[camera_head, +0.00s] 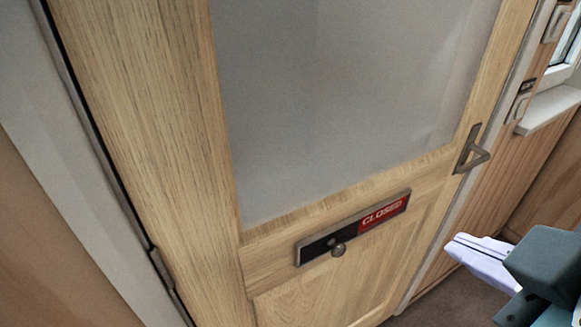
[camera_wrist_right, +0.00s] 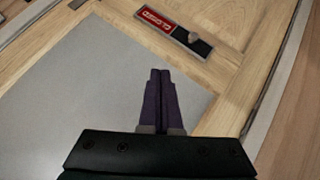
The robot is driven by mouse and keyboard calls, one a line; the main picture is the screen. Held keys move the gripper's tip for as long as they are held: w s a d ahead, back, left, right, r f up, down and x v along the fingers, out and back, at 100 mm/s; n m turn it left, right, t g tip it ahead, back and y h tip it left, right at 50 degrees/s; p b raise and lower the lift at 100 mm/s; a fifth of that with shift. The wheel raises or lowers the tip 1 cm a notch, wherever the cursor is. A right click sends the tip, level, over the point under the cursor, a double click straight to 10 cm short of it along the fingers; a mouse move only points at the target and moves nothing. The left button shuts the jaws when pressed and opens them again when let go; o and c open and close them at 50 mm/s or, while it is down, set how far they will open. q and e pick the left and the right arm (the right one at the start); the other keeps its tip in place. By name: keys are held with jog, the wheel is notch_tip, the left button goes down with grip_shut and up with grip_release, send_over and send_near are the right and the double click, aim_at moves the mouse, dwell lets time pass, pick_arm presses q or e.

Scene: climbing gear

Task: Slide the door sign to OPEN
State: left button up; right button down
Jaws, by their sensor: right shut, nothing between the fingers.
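The door sign (camera_head: 352,227) is a narrow framed strip on the wooden door below the frosted pane. Its right part is red and reads CLOSED; its left part is a dark slider with a round knob (camera_head: 338,250). The sign also shows in the right wrist view (camera_wrist_right: 172,28), upside down, with its knob (camera_wrist_right: 194,38) beyond the fingertips. My right gripper (camera_head: 458,243) is at the lower right of the head view, right of the sign and apart from it. Its fingers (camera_wrist_right: 160,74) are shut and empty. My left gripper is not in view.
The door (camera_head: 170,130) looks shut, with a metal handle (camera_head: 470,152) on its right edge and hinges on its left. The space before the sign is clear.

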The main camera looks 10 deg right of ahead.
jog(key=w+a+f+n+t+y+b, duration=0.1)
jog(key=a+f+n+t+b, duration=0.1)
jog(key=f+b, duration=0.5)
jog(key=w+a+f+n+t+y+b, duration=0.1)
jog(key=w+a+f+n+t+b, duration=0.1)
jog(key=f+b, duration=0.6)
jog(key=w+a+f+n+t+y+b, duration=0.1)
jog(key=f+n+b, duration=0.5)
jog(key=b, duration=1)
jog(key=a+f+t+y, duration=0.1)
jog(key=a+f+t, duration=0.1)
jog(key=a, duration=0.1)
jog(key=shift+w+a, duration=0.2)
jog(key=shift+w, duration=0.05)
jog(key=shift+w, duration=0.1)
send_near(321, 245)
jog(key=w+a, duration=0.1)
jog(key=a, duration=0.1)
jog(key=w+a, duration=0.2)
jog(key=shift+w+a+r+p, duration=0.1)
jog(key=shift+w+a+p, duration=0.05)
jog(key=shift+p, duration=0.15)
jog(key=d, duration=0.2)
jog(key=w+d, duration=0.1)
jog(key=shift+w+f, duration=0.1)
jog(key=shift+f, duration=0.3)
jog(key=shift+w+d, duration=0.2)
jog(key=shift+d, duration=0.15)
